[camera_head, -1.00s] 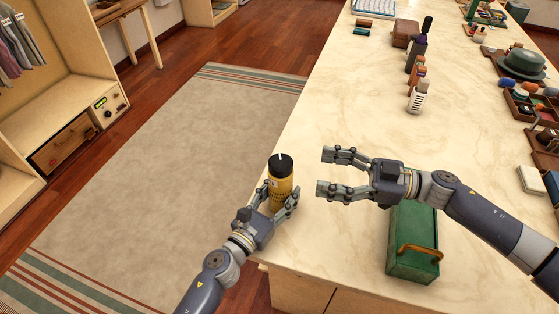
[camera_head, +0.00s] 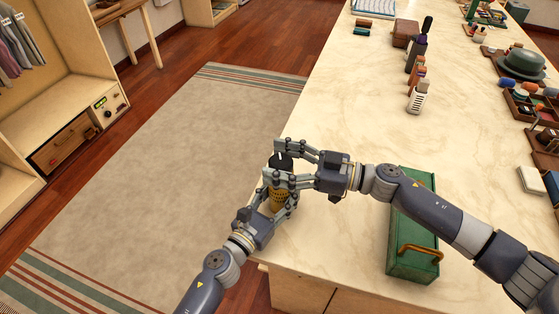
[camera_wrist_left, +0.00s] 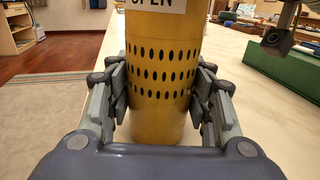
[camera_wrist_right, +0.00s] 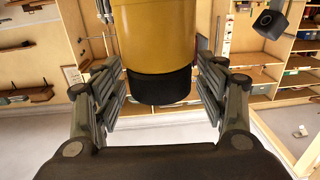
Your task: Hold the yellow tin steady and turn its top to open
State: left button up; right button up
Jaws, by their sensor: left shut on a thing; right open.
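The yellow tin (camera_head: 281,192) stands upright at the left edge of the marble-topped counter. Its black top (camera_head: 279,161) is partly hidden by my right fingers. My left gripper (camera_head: 278,205) is shut around the tin's lower body; in the left wrist view the fingers press both sides of the tin (camera_wrist_left: 158,85), over rows of dark holes and below an "OPEN" label. My right gripper (camera_head: 281,163) is open, with its fingers on either side of the black top. In the right wrist view the black top (camera_wrist_right: 160,87) sits between the fingers, with gaps visible.
A green box (camera_head: 412,240) with an orange handle lies under my right arm. Several bottles (camera_head: 417,98) stand farther back, and a green hat (camera_head: 522,64) sits at the right. The counter's middle is clear.

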jog(key=c, duration=1.1)
jog(key=shift+w+g, duration=0.1)
jog(key=shift+g, duration=0.2)
jog(key=n+g, duration=0.3)
jog(key=g, duration=0.2)
jog(key=shift+n+y, duration=0.3)
jog(key=shift+f+n+g+h, duration=0.1)
jog(key=shift+n+g+h, duration=0.25)
jog(key=shift+n+g, duration=0.85)
jog(key=shift+n+g+h, duration=0.35)
jog(key=shift+n+g, duration=0.35)
jog(key=shift+g, duration=0.9)
jog(key=shift+n+g+h, duration=0.3)
jog(key=shift+n+g, duration=0.1)
jog(key=shift+g, duration=0.3)
jog(key=shift+d+n+g+h, duration=0.1)
jog(key=shift+n+g+h, duration=0.2)
jog(key=shift+g, duration=0.2)
